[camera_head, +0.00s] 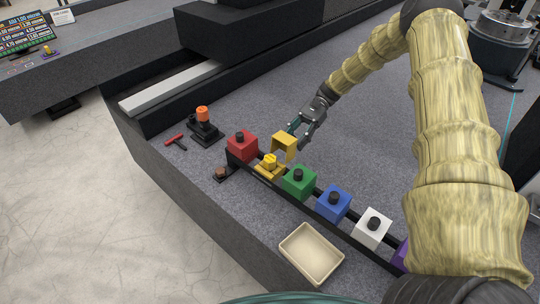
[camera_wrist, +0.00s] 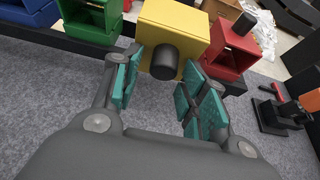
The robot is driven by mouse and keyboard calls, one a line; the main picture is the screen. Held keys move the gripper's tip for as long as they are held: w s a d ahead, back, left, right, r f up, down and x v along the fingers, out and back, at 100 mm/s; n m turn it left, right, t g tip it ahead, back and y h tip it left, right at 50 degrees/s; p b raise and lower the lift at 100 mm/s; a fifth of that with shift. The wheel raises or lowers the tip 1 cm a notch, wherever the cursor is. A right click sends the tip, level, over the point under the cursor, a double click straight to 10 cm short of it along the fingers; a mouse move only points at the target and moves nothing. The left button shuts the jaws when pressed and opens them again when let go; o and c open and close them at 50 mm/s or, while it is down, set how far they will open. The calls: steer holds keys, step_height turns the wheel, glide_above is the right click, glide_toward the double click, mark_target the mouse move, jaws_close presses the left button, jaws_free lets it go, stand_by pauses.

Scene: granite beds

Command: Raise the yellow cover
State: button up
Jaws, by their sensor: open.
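The yellow cover (camera_head: 287,143) stands tipped up and back on the row of coloured boxes, between the red and green ones. Its open side faces away from my gripper, and a yellow base (camera_head: 269,166) with a yellow piece shows in front of it. In the wrist view the yellow cover (camera_wrist: 187,20) shows its face with a black knob (camera_wrist: 165,62) pointing at me. My gripper (camera_head: 296,128) is behind the cover. In the wrist view its teal fingers (camera_wrist: 163,72) are open on either side of the knob, with gaps visible.
A red box (camera_head: 242,147) and a green box (camera_head: 299,182) flank the yellow one. Blue, white and purple boxes continue the row to the right. A beige tray (camera_head: 311,254) lies in front. A black stand with an orange knob (camera_head: 203,114) and a red-handled tool (camera_head: 175,141) lie left.

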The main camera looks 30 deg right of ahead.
steer(key=shift+d+r, duration=0.1)
steer(key=shift+v, duration=2.9)
steer(key=v, duration=1.2)
